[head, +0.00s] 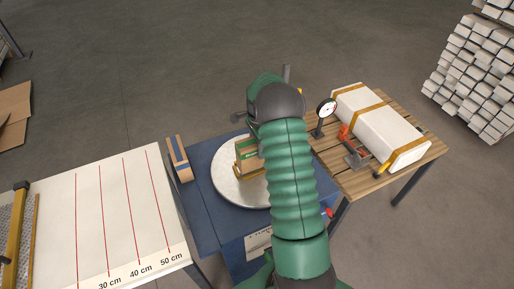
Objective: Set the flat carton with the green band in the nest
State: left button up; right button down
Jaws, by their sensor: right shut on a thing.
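A tan carton with a green band (248,154) is at the round pale disc (228,190) on the blue table, partly hidden by my right arm. Tan wooden edges show around and below it; I cannot tell which belong to the nest, or whether the carton touches it. My right gripper (263,141) is at the carton's right side, mostly hidden behind my green arm and dark wrist. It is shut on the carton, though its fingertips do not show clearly. My left gripper is not in view.
A tan carton with a blue band (178,158) stands at the blue table's left edge. A slatted table (421,155) at right holds a long white package (378,122), a dial gauge (326,108) and red clamps. A white measuring table (110,210) is at left.

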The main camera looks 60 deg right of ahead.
jog(key=f, duration=0.2)
jog(key=w+d+f+p, duration=0.1)
jog(key=shift+f, duration=0.15)
jog(key=shift+d+f, duration=0.1)
jog(key=shift+f, duration=0.05)
jog(key=c, duration=0.5)
grip_release()
jog(key=shift+d, duration=0.1)
